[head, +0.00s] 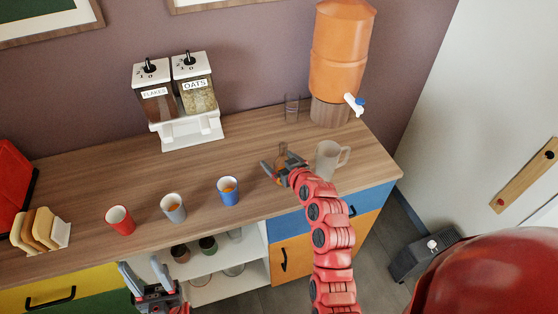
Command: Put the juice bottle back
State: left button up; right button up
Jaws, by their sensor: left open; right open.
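A small bottle with a brownish-orange tint, apparently the juice bottle (283,150), stands upright on the wooden counter right of the blue cup. My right gripper (279,164) is open at the bottle, with its fingers partly hiding the lower part. I cannot tell whether the fingers touch it. My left gripper (142,271) is open and empty in front of the counter's front edge, low at the left. A red cup (120,221), a grey cup (173,208) and a blue cup (228,191) stand in a row; the grey and blue ones show orange contents.
A pale mug (328,160) stands close right of my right gripper. A clear glass (292,107) and an orange dispenser (337,62) are behind. A cereal dispenser (187,130) stands at the back; a toast rack (40,230) is left. Open shelves (248,277) hold pots and glassware.

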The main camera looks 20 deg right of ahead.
jog(key=shift+r, duration=0.15)
jog(key=b+v, duration=0.2)
jog(key=v, duration=0.6)
jog(key=shift+s+d, duration=0.1)
jog(key=shift+s, duration=0.15)
jog(key=p+v, duration=0.3)
jog(key=shift+s+r, duration=0.15)
jog(key=shift+s, duration=0.05)
